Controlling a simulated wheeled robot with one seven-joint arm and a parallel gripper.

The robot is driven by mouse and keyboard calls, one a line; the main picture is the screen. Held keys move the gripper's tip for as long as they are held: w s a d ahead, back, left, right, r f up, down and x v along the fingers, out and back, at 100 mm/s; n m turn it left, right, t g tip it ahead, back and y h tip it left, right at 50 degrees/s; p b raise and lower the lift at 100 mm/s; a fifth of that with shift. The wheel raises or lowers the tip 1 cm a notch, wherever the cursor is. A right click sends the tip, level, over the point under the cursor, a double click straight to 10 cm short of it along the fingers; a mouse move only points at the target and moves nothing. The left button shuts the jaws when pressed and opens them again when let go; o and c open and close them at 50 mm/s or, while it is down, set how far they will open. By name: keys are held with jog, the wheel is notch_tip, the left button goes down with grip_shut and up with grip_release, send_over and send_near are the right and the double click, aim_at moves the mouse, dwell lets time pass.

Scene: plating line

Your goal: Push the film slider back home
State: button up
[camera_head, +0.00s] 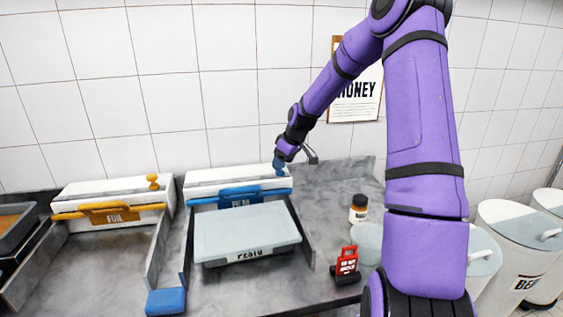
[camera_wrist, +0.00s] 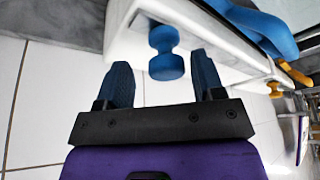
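The film dispenser (camera_head: 205,183) is a white box against the back wall with a blue front bar (camera_head: 240,196); its label is partly legible. The film slider is a blue knob at the dispenser's right end, largely covered by my gripper (camera_head: 281,160) in the head view. In the wrist view the slider knob (camera_wrist: 165,55) stands out from the white box, in front of the gap between my two blue fingers (camera_wrist: 160,75). The fingers are apart, one on each side of the knob's line, with visible space between. I cannot tell whether either touches it.
A foil dispenser (camera_head: 95,190) with a yellow knob (camera_head: 153,181) stands left. A covered tray (camera_head: 245,230) lies before the film dispenser between low dividers.

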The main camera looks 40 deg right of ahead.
jog(key=shift+a+r, duration=0.1)
jog(key=shift+a, duration=0.05)
jog(key=v, duration=1)
jog(key=shift+r, duration=0.3)
jog(key=shift+s, duration=0.2)
